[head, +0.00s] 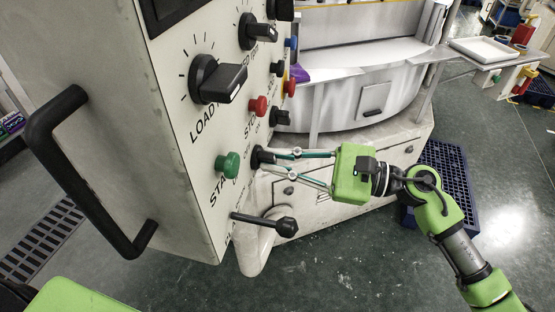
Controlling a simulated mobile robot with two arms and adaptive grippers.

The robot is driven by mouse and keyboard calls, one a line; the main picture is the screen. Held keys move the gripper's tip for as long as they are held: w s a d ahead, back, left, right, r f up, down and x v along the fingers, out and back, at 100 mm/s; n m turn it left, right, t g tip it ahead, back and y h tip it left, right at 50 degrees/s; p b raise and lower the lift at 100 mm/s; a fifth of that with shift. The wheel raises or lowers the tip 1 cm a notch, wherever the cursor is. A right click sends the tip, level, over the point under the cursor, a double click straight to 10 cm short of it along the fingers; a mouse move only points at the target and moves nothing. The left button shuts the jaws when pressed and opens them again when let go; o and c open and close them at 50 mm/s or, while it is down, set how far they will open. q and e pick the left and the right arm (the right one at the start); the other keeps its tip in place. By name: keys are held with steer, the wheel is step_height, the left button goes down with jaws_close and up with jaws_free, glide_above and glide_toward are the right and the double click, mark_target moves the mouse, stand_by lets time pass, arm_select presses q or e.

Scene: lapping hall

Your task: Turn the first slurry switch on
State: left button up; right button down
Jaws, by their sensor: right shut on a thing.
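The control panel (195,130) fills the left half of the head view, its face turned to the right. My right gripper (270,161), green with thin linked fingers, reaches in from the right and is shut on a small black switch (259,155) low on the panel. The fingertips partly cover this switch, and I cannot read its label or setting. Another small black switch (281,116) sits above it, and one more (277,68) is higher up. My left gripper is not in view.
A green button (228,165) is left of the held switch; a red button (258,106) is above it. A black lever (266,222) juts out below. A large black handle (55,180) stands out at left. A blue grate (443,180) lies behind my right arm.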

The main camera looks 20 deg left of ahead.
steer(key=m+b, duration=0.1)
steer(key=m, duration=0.2)
steer(key=shift+f, duration=0.1)
steer(key=m, duration=0.2)
steer(key=shift+m+b, duration=0.3)
steer(key=shift+m, duration=0.1)
steer(key=m, duration=0.2)
steer(key=shift+s+m, duration=0.1)
steer(key=shift+m, duration=0.2)
steer(key=shift+m+p, duration=0.55)
steer(key=shift+m, duration=0.95)
steer(key=c, duration=2.1)
jaws_free()
